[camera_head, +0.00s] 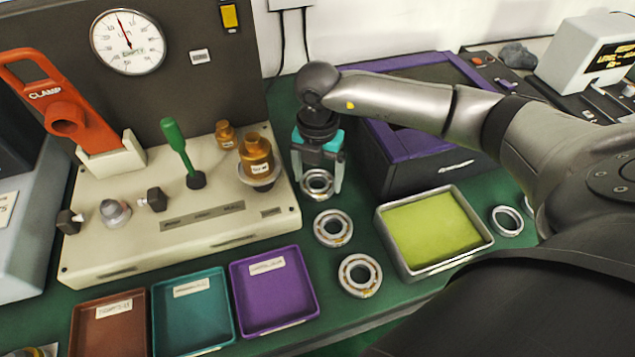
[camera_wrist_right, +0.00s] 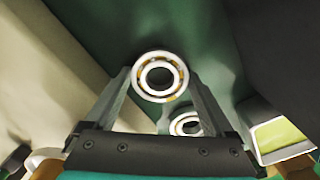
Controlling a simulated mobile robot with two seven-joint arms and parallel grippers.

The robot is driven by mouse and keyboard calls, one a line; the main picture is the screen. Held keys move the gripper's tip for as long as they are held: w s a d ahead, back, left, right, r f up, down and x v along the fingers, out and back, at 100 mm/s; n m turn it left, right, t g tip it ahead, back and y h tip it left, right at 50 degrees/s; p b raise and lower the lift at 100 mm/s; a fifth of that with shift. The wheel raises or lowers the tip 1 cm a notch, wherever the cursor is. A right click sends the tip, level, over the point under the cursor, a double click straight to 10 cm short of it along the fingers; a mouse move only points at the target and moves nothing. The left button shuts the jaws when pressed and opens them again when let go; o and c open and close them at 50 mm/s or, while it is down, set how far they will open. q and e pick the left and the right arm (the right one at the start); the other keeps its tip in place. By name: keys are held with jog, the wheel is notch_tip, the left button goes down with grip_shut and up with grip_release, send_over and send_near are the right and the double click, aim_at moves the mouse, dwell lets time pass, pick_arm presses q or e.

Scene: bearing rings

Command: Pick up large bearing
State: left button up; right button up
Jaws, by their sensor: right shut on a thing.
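The middle bearing (camera_head: 333,241) and the nearest bearing (camera_head: 347,283) lie flat and free. I cannot tell by size which one is the large bearing. My left gripper is not in view.
A cream fixture (camera_head: 180,235) with knobs and a brass part stands just left of the gripper. A black and purple box (camera_head: 420,165) and a yellow-filled tray (camera_head: 485,243) are to the right. Brown, teal and purple trays (camera_head: 315,310) lie in front. A ring (camera_head: 495,220) lies far right.

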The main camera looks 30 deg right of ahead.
jog(key=c, duration=0.4)
jog(key=shift+r, duration=0.15)
